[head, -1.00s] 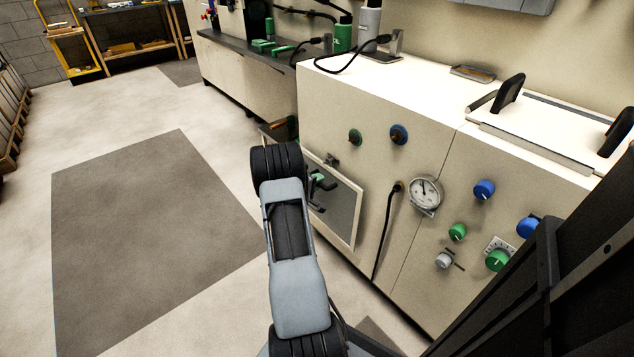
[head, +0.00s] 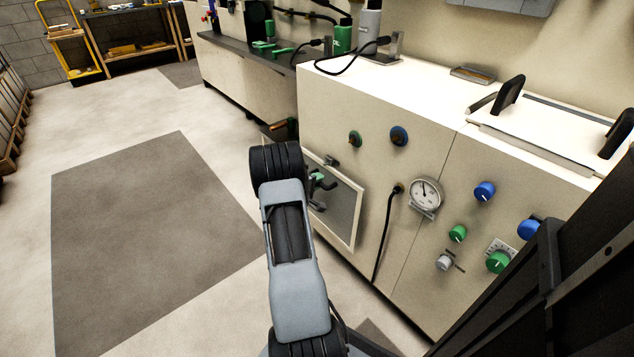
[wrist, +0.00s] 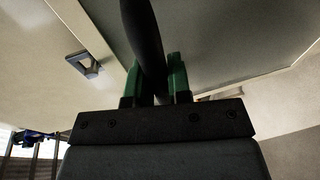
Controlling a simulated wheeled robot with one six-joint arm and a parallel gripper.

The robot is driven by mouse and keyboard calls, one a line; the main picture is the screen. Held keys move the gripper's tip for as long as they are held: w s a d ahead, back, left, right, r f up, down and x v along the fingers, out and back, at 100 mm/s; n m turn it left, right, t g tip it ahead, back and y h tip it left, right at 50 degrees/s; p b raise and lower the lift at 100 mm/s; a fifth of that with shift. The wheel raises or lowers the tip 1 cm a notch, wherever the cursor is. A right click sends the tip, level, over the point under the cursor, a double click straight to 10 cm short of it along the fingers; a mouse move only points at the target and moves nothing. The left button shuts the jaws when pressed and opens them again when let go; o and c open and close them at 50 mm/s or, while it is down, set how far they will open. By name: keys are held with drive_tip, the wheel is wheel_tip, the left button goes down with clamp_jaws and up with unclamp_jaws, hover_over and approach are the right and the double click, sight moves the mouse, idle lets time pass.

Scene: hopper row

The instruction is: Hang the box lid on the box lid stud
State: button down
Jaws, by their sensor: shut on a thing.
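My gripper (wrist: 160,85) has green fingers shut on a black bar-like handle (wrist: 143,35) in the wrist view. Behind the handle is a flat grey panel (wrist: 220,45) with a pale edge, which I take to be the box lid. In the head view the panel (head: 343,215) stands at the front of the cream cabinet, partly hidden by my arm; the gripper (head: 320,181) shows small at its face. A small square dark bracket (wrist: 84,64) is left of the handle in the wrist view; I cannot tell whether it is the stud.
The cream cabinet (head: 440,150) carries several knobs, a round gauge (head: 425,194) and a black hanging cable (head: 385,232). A white cover with black handles (head: 550,130) lies on top. The floor (head: 150,240) left of my arm is clear.

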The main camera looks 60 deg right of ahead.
drive_tip(key=shift+w+a, duration=0.1)
drive_tip(key=shift+a, duration=0.1)
drive_tip(key=shift+w+a+b, duration=0.2)
drive_tip(key=shift+a+b, duration=0.1)
drive_tip(key=shift+a, duration=0.25)
drive_tip(key=shift+w+a+b, duration=0.15)
drive_tip(key=shift+a+b, duration=0.1)
drive_tip(key=shift+a, duration=0.25)
drive_tip(key=shift+a, duration=0.25)
drive_tip(key=shift+b+v, duration=0.3)
drive_tip(key=shift+v, duration=0.65)
drive_tip(key=shift+w+f, duration=0.1)
idle(1.1)
